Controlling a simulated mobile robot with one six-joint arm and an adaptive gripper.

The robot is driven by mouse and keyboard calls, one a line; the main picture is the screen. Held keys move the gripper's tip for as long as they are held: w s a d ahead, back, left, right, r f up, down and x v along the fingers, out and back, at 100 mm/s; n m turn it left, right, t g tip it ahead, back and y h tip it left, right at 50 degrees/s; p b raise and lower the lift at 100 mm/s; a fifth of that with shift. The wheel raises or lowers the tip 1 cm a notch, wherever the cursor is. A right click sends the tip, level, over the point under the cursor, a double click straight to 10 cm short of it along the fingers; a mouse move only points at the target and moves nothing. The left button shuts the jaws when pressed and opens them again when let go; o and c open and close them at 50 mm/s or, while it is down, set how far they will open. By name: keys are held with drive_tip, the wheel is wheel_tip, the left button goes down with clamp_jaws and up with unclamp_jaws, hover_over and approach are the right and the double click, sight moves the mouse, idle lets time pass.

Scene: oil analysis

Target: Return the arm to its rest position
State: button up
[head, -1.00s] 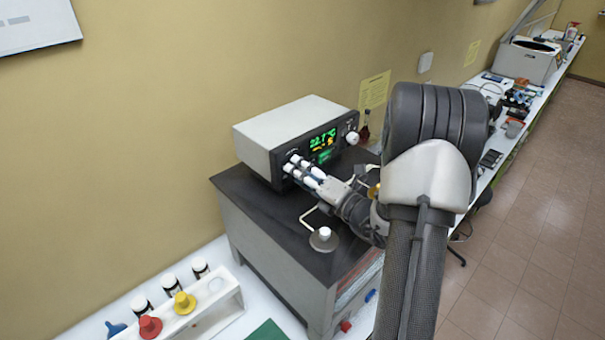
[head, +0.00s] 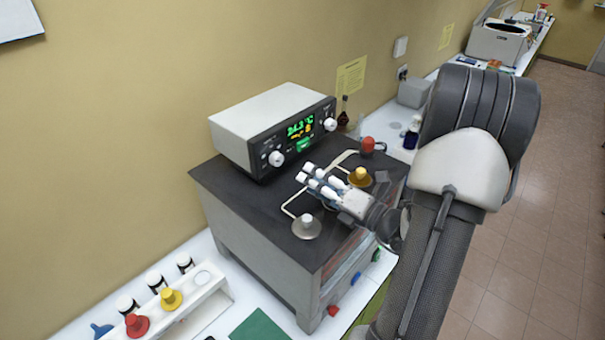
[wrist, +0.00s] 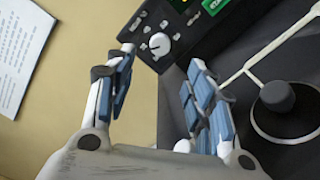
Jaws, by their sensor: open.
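My gripper (head: 318,181) is open and empty above the dark top of the grey cabinet (head: 257,218), in front of the control box (head: 273,132). In the wrist view its two blue-padded fingers (wrist: 158,95) stand apart with nothing between them. The control box's white knob (wrist: 160,43) and dark front show beyond the fingers. The box's display is lit green and yellow. My arm reaches in from the lower right of the head view.
A grey-knobbed disc (head: 306,227), a yellow-knobbed one (head: 359,177) and a red knob (head: 368,145) sit on the cabinet top. A white rack (head: 205,292) with stoppers and vials stands at lower left. The floor at right (head: 540,210) is clear.

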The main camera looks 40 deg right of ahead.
drive_tip(key=shift+s, duration=0.35)
idle(0.3)
